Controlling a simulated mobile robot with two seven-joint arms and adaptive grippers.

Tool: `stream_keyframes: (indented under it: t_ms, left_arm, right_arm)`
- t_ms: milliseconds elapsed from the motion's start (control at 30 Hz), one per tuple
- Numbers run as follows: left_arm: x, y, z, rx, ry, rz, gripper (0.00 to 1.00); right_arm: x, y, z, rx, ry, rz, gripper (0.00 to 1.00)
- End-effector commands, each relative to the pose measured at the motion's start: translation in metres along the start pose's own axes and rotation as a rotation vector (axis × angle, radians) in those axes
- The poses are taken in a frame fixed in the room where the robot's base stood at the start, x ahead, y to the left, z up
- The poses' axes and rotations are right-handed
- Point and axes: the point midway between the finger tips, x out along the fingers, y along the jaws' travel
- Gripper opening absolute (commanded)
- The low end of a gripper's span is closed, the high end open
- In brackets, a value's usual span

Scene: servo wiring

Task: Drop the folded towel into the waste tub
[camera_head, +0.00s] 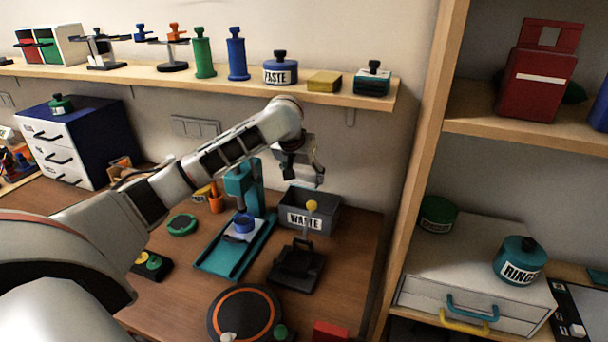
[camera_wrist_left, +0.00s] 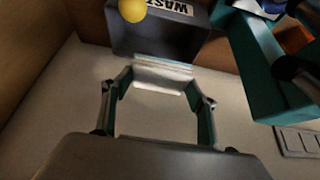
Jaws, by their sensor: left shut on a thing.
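The waste tub (camera_head: 322,221) is a dark grey open box with a WASTE label, standing on the bench near the wall. My left gripper (camera_head: 302,172) is above its back edge, pointing down. In the left wrist view my left gripper (camera_wrist_left: 157,82) is shut on the folded towel (camera_wrist_left: 160,76), a pale, flat piece spanning the space between the fingers. The tub (camera_wrist_left: 150,42) shows just past the towel in that view, its label upside down. The towel is mostly hidden in the head view. My right gripper is not in view.
A teal press-like stand (camera_head: 243,190) is left of the tub. A black device with a yellow ball lever (camera_head: 311,206) stands right in front of the tub. The shelf (camera_head: 200,83) with bottles and tins runs above, and a wooden upright (camera_head: 422,130) stands to the right.

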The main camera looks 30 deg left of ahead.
Motion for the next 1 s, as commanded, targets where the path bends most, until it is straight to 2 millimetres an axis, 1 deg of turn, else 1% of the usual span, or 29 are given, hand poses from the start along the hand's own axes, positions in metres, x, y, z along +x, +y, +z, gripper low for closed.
stream_keyframes:
  t_ms: [400, 533, 700, 967, 1000]
  left_arm:
    - [0.036, 0.000, 0.021, 0.000, -0.004, 0.000, 0.41]
    - [0.045, 0.000, 0.026, -0.001, -0.002, 0.000, 0.41]
    - [0.050, 0.000, 0.029, 0.000, -0.002, 0.000, 0.41]
    - [0.051, 0.000, 0.029, 0.000, -0.001, 0.000, 0.41]
    - [0.051, 0.000, 0.029, 0.000, -0.001, -0.001, 0.69]
  right_arm:
    - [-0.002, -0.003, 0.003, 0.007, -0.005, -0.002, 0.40]
    - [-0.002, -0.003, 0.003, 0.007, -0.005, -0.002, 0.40]
    - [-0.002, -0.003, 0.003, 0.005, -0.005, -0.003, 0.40]
    - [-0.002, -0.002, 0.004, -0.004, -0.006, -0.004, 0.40]
    - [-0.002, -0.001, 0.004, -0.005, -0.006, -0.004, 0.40]
